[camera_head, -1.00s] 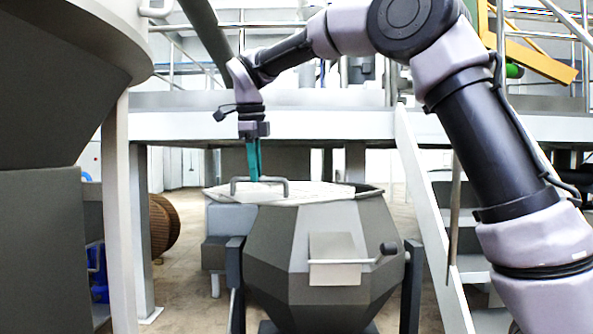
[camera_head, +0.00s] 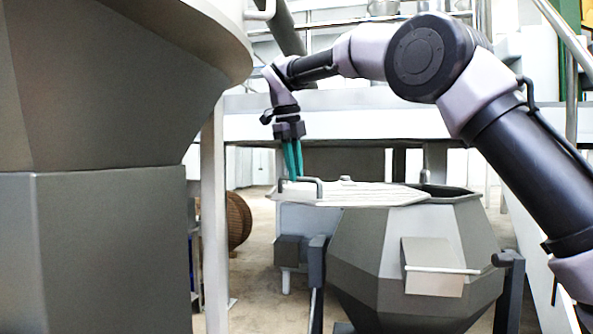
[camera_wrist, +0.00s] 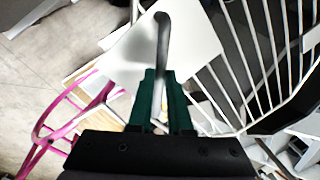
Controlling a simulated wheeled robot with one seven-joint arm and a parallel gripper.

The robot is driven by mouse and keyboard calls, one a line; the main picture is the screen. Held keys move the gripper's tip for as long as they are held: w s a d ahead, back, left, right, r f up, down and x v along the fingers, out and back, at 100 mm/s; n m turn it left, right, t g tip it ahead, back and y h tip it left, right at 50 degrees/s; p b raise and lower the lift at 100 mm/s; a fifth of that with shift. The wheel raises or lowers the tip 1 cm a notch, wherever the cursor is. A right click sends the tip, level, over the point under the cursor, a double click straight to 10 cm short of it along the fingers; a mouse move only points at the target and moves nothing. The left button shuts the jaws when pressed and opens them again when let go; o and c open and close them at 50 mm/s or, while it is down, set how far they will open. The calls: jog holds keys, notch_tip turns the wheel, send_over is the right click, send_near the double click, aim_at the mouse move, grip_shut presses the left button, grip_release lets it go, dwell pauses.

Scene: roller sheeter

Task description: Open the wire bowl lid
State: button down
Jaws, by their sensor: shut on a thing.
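The lid (camera_head: 385,195) is a pale plate with slats, lying about level across the left part of the grey faceted bowl (camera_head: 415,255). It overhangs the bowl's left side, and a dark opening shows at the right of the rim. My gripper (camera_head: 293,178) points down with green fingers shut on the lid's bar handle (camera_head: 318,188) near its left end. In the wrist view the fingers (camera_wrist: 162,74) close around the handle (camera_wrist: 163,35), with the lid's white plate (camera_wrist: 195,45) and wire bars (camera_wrist: 243,55) beyond. The fingers hide part of the handle.
A large dark hopper (camera_head: 105,220) fills the left. A white platform (camera_head: 370,120) spans behind the bowl, with a white post (camera_head: 214,220) at left. A brown drum (camera_head: 238,220) stands behind it. A pink frame (camera_wrist: 75,115) shows in the wrist view.

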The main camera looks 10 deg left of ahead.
jog(key=c, duration=0.8)
grip_release()
jog(key=shift+c, duration=0.2)
notch_tip(320, 180, up, 11)
jog(key=s, duration=0.1)
jog(key=shift+s+a+f, duration=0.2)
jog(key=shift+s+a, duration=0.2)
jog(key=shift+a, duration=0.05)
